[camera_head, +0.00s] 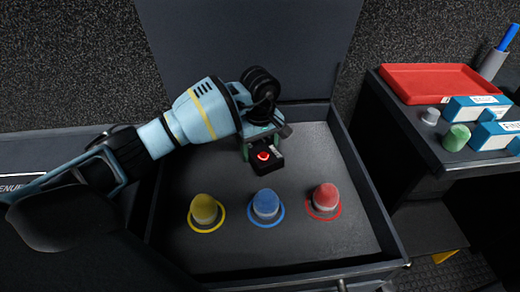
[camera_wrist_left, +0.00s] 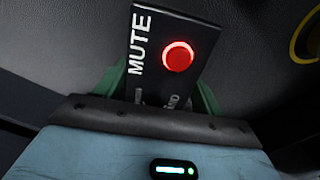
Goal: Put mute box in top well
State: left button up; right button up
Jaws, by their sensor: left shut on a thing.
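The mute box (camera_head: 266,163) is a small black box with a lit red button. In the left wrist view the mute box (camera_wrist_left: 150,60) shows the white word MUTE beside the red button. My left gripper (camera_head: 262,152) is shut on it, with green fingers on either side. It is over the upper middle of a dark open case (camera_head: 310,155), above the row of knobs. I cannot tell whether the box touches the case floor. No well shows clearly; the arm and box cover part of the floor. My right gripper is not in view.
Yellow (camera_head: 204,210), blue (camera_head: 266,206) and red (camera_head: 326,198) knobs stand in coloured rings in the case. A side table at right holds a red tray (camera_head: 440,82), blue-and-white boxes (camera_head: 475,108), a green knob (camera_head: 456,138) and a grey knob (camera_head: 430,116).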

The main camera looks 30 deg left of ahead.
aim_at(260, 147)
pick_arm(q)
jog(key=shift+f, duration=0.45)
jog(key=shift+f, duration=0.1)
jog(key=o, duration=1.2)
jog(key=shift+f, duration=0.1)
jog(key=shift+c, duration=0.2)
notch_tip(260, 147, up, 12)
jog(key=shift+r, duration=0.2)
